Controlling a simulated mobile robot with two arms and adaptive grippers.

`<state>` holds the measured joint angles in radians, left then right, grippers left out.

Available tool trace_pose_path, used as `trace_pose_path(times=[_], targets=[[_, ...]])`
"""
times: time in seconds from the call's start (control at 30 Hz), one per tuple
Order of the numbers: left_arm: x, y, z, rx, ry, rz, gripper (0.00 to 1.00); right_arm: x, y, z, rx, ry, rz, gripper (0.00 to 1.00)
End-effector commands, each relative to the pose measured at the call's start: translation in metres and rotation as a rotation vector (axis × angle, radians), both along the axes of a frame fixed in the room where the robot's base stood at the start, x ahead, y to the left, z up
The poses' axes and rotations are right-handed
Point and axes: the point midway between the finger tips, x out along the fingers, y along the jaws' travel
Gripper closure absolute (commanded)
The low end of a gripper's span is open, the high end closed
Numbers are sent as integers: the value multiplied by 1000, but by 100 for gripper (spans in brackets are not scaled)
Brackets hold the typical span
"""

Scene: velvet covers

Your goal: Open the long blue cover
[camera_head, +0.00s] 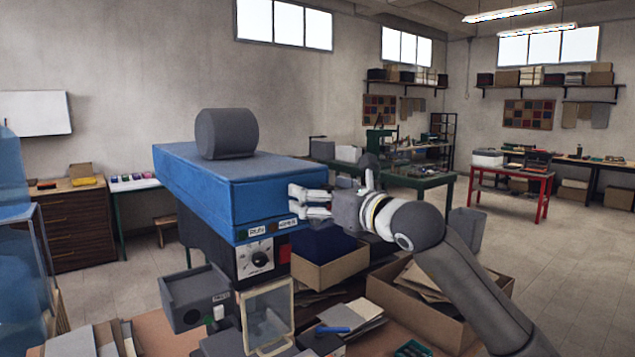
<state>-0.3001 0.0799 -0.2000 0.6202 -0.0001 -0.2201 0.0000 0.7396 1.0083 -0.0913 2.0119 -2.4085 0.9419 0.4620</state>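A long blue cover (245,197) lies flat over the top of a dark machine in the middle of the view. It looks shut. A grey cylinder (227,133) sits on its top. My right gripper (294,201) is at the right part of the cover's front face, above the label strip. Its two pale fingers are apart, with nothing visible between them. I cannot tell whether the fingertips touch the cover. My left gripper is not in view.
Below are the machine's dial panel (256,258), a grey side box (197,298), a clear framed panel (267,316), a cardboard box with dark blue contents (341,270) and another open carton (405,304). A translucent blue shape (12,178) stands at the left edge.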

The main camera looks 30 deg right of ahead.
Motion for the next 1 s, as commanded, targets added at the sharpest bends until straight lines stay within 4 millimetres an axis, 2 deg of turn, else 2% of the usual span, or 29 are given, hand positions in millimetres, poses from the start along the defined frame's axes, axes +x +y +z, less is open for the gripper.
trace_pose_path(times=[0.37, 0.47, 0.8, 1.0], targets=[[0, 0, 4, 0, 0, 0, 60, 7, 1, -1, -1, -1, 0, 9], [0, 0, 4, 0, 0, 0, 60, 7, 1, 0, -1, -1, 0, 19], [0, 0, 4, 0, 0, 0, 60, 7, 1, -1, 0, 1, 1, 63], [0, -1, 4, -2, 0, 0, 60, 7, -3, 1, -10, 1, 0, 64]])
